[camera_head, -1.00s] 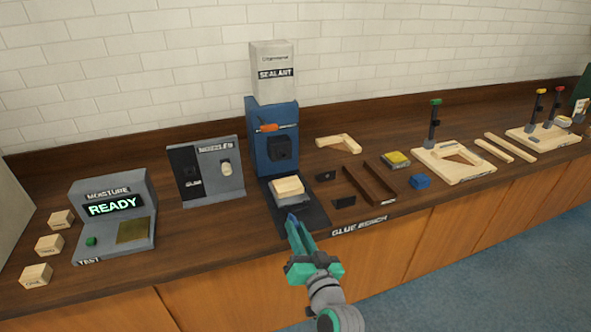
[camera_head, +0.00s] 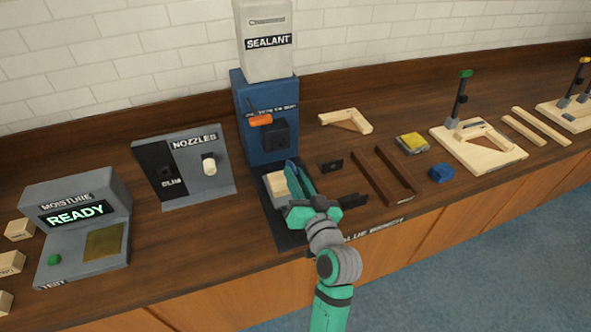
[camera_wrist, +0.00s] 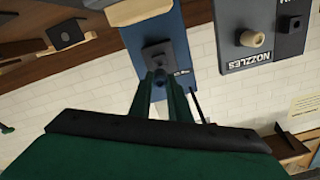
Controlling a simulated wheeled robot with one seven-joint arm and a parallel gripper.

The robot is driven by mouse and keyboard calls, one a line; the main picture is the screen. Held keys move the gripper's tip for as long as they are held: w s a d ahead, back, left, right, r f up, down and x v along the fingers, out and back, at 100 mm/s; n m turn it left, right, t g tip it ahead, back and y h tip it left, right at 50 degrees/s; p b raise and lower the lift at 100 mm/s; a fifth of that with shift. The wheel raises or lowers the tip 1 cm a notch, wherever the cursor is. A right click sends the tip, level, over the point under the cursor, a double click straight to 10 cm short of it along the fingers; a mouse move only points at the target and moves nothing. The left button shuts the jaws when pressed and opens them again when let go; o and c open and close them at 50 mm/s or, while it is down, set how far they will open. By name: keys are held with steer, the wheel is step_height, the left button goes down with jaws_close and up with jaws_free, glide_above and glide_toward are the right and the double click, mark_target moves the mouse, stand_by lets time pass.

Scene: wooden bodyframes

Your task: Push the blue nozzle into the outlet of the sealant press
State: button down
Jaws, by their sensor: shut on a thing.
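The sealant press (camera_head: 250,115) is a blue column with a white sealant cartridge (camera_head: 266,55) on top and an orange lever (camera_head: 260,120). Its outlet (camera_head: 275,134) is a dark square block on the front; the wrist view, turned upside down, shows the outlet (camera_wrist: 156,55) just beyond my fingertips. My gripper (camera_head: 293,172) is below and in front of the outlet in the head view. My gripper (camera_wrist: 160,80) is shut on the small blue nozzle (camera_wrist: 160,75), which is mostly hidden between the fingers. Any contact between nozzle and outlet cannot be told.
A pale wood block (camera_head: 276,186) sits on the press base, close to my fingers. The nozzle rack (camera_head: 185,165), holding one cream nozzle (camera_head: 209,164), stands left. A brown channel frame (camera_head: 382,176), blue block (camera_head: 442,173) and wooden frames lie right. A moisture tester (camera_head: 80,225) reads READY.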

mark_target(289, 162)
stand_by(0.3)
steer(key=shift+n, duration=0.7)
steer(key=shift+x, duration=2.8)
steer(key=shift+x, duration=1.3)
steer(key=c, duration=1.6)
jaws_free()
steer(key=shift+o, duration=0.2)
steer(key=v, duration=1)
steer(key=shift+s, duration=0.35)
